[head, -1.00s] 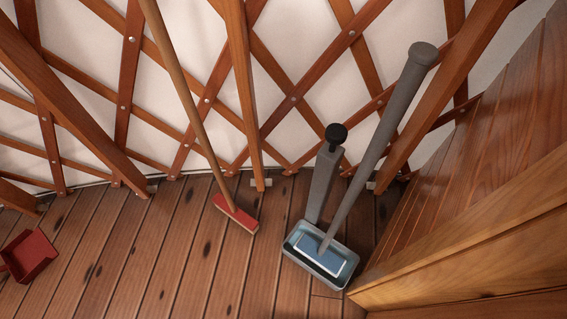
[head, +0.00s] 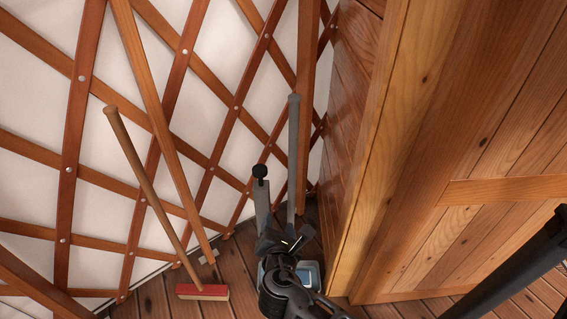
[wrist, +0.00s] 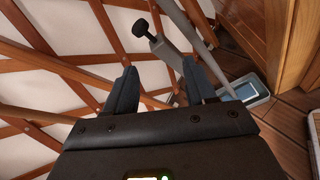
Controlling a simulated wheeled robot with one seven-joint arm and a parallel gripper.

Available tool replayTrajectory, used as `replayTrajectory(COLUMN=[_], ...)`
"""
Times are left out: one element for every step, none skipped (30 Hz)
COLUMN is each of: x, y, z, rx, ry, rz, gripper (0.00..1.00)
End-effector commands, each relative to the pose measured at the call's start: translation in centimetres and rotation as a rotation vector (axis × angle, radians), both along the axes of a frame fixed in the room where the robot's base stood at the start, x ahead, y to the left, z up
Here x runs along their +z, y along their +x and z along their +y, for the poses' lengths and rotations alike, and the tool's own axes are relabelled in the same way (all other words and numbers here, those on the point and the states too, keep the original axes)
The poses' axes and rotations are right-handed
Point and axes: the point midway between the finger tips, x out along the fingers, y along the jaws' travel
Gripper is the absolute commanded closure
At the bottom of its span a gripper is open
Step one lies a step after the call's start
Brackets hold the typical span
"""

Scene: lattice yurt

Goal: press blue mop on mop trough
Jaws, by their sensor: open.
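The mop has a long grey handle (head: 293,150) that leans up toward the lattice wall. Its blue head (wrist: 244,91) lies in the mop trough (wrist: 262,101), a shallow grey-blue tray on the floor. In the head view my arm covers most of the trough (head: 319,272). A grey post with a black knob (head: 260,171) rises from the trough, left of the mop handle; the knob also shows in the wrist view (wrist: 140,27). My gripper (head: 283,238) is open and empty in front of the post and handle. In the wrist view the post lies beyond the fingertips (wrist: 160,78).
A broom with a red head (head: 202,292) leans on the lattice wall (head: 105,195) at left. A wooden cabinet (head: 400,190) stands close on the right. Bare floor (head: 150,297) shows at the bottom left.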

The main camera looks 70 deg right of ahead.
Motion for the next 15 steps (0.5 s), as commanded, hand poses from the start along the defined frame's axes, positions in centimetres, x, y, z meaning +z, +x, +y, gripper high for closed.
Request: replayTrajectory(x=[2.0,2.8,4.0,4.8,5.6,6.6,7.3,7.8,8.4,8.8,9.1,9.4,9.5,9.6,9.6], y=[1.0,1.4,1.7,2.0,2.2,2.4,2.5,2.5,2.6,2.6,2.6,2.7,2.7,2.7,2.7], z=[-2.5,-3.7,-5.2,-6.2,-7.1,-8.0,-8.7,-9.2,-9.7,-10.1,-10.3,-10.7,-10.9,-11.1,-11.5], rx=[-0.039,-0.061,-0.092,-0.114,-0.135,-0.160,-0.179,-0.193,-0.211,-0.221,-0.231,-0.238,-0.242,-0.244,-0.245], ry=[-0.098,-0.153,-0.221,-0.266,-0.307,-0.352,-0.382,-0.408,-0.433,-0.450,-0.460,-0.472,-0.478,-0.481,-0.483], rz=[0.072,0.121,0.182,0.222,0.261,0.304,0.334,0.359,0.385,0.402,0.414,0.426,0.432,0.435,0.438], gripper=[0.45,0.45,0.45,0.45,0.45,0.45,0.45,0.45,0.45,0.45,0.45,0.45,0.45,0.45,0.45])
